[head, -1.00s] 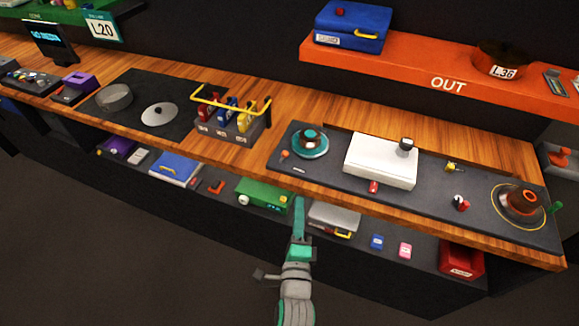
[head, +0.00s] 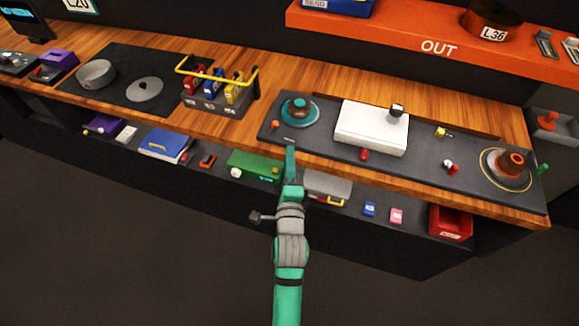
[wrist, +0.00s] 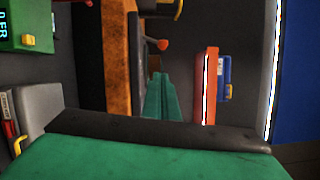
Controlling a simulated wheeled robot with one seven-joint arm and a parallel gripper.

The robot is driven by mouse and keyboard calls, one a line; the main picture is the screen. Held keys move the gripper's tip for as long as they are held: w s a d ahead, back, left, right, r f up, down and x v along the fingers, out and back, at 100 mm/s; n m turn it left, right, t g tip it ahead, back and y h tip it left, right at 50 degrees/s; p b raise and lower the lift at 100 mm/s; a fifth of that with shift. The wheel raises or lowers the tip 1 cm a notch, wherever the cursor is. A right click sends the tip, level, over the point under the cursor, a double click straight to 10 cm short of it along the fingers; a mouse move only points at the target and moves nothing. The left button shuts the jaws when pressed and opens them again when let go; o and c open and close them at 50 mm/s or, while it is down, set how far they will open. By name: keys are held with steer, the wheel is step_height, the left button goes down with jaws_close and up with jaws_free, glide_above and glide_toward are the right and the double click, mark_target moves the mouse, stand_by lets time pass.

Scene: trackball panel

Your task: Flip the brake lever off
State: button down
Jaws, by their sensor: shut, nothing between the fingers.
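The dark control panel (head: 330,153) lies on the wooden counter. At its left end is a teal trackball (head: 299,111) in a round base. A small orange-tipped lever (head: 275,124) stands beside it, near the panel's front left; it looks like the brake lever, though I cannot read its label. In the wrist view, the orange tip (wrist: 160,44) sits on a short stem. My gripper (head: 290,152) is shut and empty at the panel's front edge, just right of and in front of the lever, apart from it. Its teal fingers show in the wrist view (wrist: 163,105).
A white box (head: 372,128) with a dark knob, a red-and-white switch (head: 451,168) and an orange knob (head: 514,163) share the panel. A yellow-handled rack (head: 215,100) stands left. The orange OUT shelf (head: 400,40) is behind. A lower shelf holds a green box (head: 253,166).

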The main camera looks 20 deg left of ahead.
mark_target(273, 128)
steer(key=x, duration=0.4)
steer(key=shift+w+r, duration=0.1)
steer(key=shift+w, duration=0.05)
steer(key=shift+w+a+r, duration=0.1)
steer(key=shift+w+a, duration=0.1)
steer(key=shift+a, duration=0.35)
steer(key=shift+w+a, duration=0.15)
steer(key=shift+a, duration=0.35)
steer(key=shift+w+a+r, duration=0.1)
steer(key=shift+w+a, duration=0.25)
steer(key=shift+a, duration=0.3)
steer(key=shift+a, duration=0.1)
